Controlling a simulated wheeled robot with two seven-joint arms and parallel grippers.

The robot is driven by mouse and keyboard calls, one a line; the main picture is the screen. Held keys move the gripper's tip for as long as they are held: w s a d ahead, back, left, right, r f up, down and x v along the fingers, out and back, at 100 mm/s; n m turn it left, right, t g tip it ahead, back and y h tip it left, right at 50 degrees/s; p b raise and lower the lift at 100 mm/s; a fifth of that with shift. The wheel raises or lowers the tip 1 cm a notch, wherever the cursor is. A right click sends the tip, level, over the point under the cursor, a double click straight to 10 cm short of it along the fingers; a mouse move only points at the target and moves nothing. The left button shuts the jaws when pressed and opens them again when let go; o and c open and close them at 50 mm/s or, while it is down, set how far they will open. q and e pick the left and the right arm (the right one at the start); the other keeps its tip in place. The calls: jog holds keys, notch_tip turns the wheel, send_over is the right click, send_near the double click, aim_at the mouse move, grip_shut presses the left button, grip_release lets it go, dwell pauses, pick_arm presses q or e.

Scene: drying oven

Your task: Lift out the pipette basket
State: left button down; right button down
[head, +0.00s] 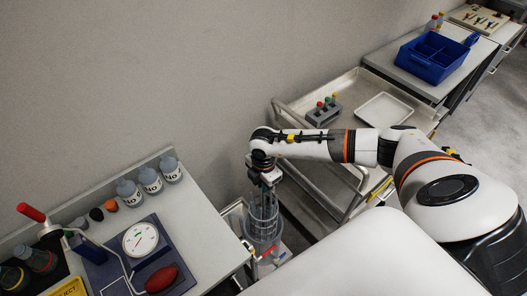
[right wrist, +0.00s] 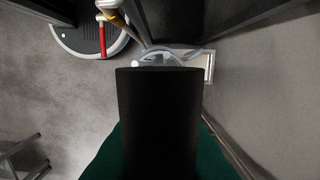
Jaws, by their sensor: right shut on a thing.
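The pipette basket (head: 264,222) is a tall grey cylinder with upright bars and a more solid lower part. It shows in the head view, in the gap between the left bench and the metal cart. My right gripper (head: 266,183) is above it, pointing down, and shut on its top. The basket hangs about upright. Whether its bottom is clear of what lies below cannot be told. In the right wrist view a large dark shape fills the middle and hides most of what lies beyond. My left gripper is not in view.
The left bench holds water bottles (head: 150,180), a round dial device (head: 140,239) and a red bulb (head: 161,279). A metal cart (head: 300,132) carries a rack of coloured caps (head: 323,109) and a white tray (head: 384,110). A blue bin (head: 433,57) stands farther back.

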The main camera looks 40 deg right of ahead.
jog(key=shift+r, duration=0.2)
notch_tip(320, 180, up, 2)
jog(key=shift+r+p, duration=0.25)
jog(key=shift+p, duration=0.85)
jog(key=shift+r+p, duration=0.6)
jog(key=shift+r, duration=1.85)
